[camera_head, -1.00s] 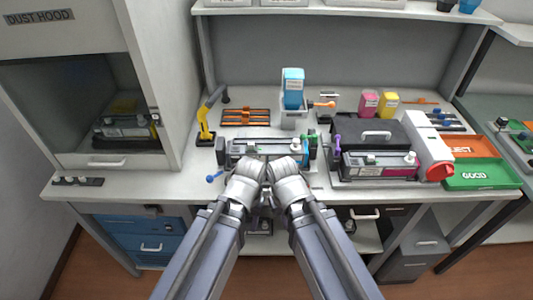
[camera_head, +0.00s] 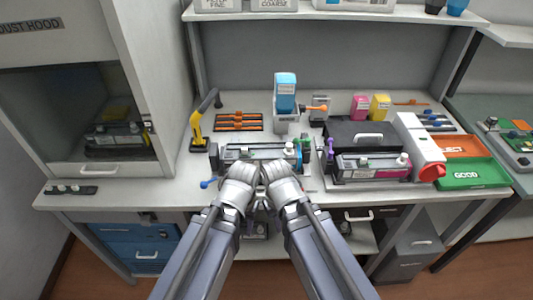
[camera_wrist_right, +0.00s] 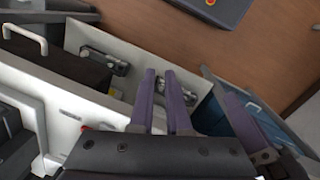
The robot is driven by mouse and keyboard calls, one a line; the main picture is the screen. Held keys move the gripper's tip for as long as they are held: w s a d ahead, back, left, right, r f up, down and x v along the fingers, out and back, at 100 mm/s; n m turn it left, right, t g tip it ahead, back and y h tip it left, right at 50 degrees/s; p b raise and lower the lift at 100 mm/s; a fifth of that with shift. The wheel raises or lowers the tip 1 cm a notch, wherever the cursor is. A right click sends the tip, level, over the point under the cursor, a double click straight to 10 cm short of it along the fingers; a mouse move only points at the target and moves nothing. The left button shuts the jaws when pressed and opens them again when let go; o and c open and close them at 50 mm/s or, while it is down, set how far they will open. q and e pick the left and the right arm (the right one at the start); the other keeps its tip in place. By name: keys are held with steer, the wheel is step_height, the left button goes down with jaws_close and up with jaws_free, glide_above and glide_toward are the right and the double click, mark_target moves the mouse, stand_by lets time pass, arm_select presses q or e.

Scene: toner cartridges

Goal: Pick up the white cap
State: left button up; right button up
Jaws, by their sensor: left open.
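Other white caps sit on the cartridge in the middle fixture (camera_head: 289,147) and on the magenta-labelled cartridge (camera_head: 402,159). My left gripper (camera_head: 261,203) is low at the table's front edge, open, well right of the strip, and partly hidden by my wrists. My right gripper (camera_wrist_right: 161,72) shows two purple fingers with a narrow empty gap in the right wrist view, over the drawers below the table. Neither gripper touches a cap.
A yellow-handled tool (camera_head: 197,130) and orange racks (camera_head: 238,122) stand behind the strip. A blue bottle (camera_head: 285,92) stands at the back middle. A black case (camera_head: 365,133) and a green tray (camera_head: 472,174) are right. An open drawer (camera_wrist_right: 75,110) lies below. The table's left front is mostly clear.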

mark_target(289, 144)
steer(key=o, duration=0.7)
steer(key=shift+y, duration=0.3)
steer(key=w+r+p, duration=0.3)
steer(key=r+p, duration=0.1)
steer(key=w+r+p, duration=0.3)
steer(key=r+p, duration=0.2)
steer(key=w+r+p, duration=0.4)
steer(key=r, duration=0.1)
steer(key=shift+d+r+p, duration=0.25)
steer(key=shift+d+p, duration=0.05)
steer(key=shift+o, duration=1)
steer(key=shift+m+y, duration=0.3)
steer(key=shift+m, duration=0.1)
steer(key=w+r+p, duration=0.2)
steer(key=r+p, duration=0.1)
steer(key=w+d+r+p, duration=0.1)
steer(key=w+r+p, duration=0.1)
steer(key=w, duration=0.1)
steer(key=w+r+p, duration=0.2)
steer(key=r+p, duration=0.1)
steer(key=shift+w+d+r+p, duration=0.15)
steer(key=shift+d+r+p, duration=0.2)
steer(key=shift+d, duration=0.05)
step_height(289, 144, down, 8)
steer(key=b, duration=0.7)
steer(key=shift+d+r, duration=0.1)
steer(key=shift+r, duration=0.15)
